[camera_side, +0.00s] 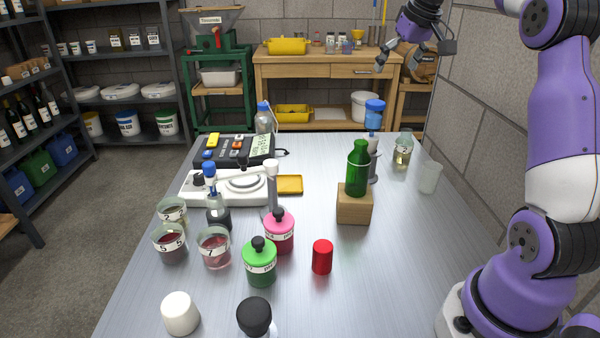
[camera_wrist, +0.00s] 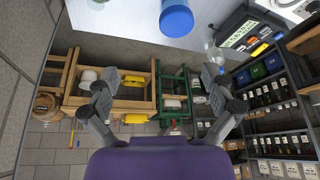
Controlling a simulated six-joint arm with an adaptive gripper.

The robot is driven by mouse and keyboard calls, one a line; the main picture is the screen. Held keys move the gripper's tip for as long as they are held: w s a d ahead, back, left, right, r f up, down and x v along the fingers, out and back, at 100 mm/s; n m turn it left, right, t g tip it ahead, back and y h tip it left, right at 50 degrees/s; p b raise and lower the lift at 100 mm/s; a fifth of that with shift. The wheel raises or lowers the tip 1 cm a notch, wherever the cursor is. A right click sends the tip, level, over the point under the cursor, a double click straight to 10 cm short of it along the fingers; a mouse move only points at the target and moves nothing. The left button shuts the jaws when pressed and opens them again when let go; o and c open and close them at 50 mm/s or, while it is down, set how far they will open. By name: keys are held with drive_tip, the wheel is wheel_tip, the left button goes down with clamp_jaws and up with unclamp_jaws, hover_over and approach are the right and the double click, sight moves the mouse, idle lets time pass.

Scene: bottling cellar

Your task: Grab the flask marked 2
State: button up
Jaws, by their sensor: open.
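The nearby glass vessels read 5 (camera_side: 171,246) and 7 (camera_side: 214,250). My gripper (camera_side: 397,66) is open and empty, high above the far right end of the table; its spread fingers also show in the wrist view (camera_wrist: 157,88).
A green bottle (camera_side: 358,170) stands on a wooden block (camera_side: 354,208). A blue-topped stand (camera_side: 375,112) and frosted cup (camera_side: 430,177) are near the pale flask. Pink (camera_side: 279,234) and green (camera_side: 260,264) jars and a red cylinder (camera_side: 322,257) stand in front. The right front table is clear.

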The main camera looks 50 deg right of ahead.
drive_tip(key=s+d+f+m, duration=0.1)
drive_tip(key=s+d+f, duration=0.25)
drive_tip(key=d, duration=0.65)
approach(409, 141)
drive_tip(key=w+f, duration=0.1)
drive_tip(key=w, duration=0.1)
drive_tip(key=shift+g, duration=0.3)
drive_tip(key=x, duration=0.5)
drive_tip(key=shift+s+f, duration=0.2)
drive_tip(key=shift+f, duration=0.05)
drive_tip(key=x, duration=0.5)
drive_tip(key=shift+d+f, duration=0.35)
drive_tip(key=shift+s, duration=0.1)
drive_tip(key=c, duration=1.4)
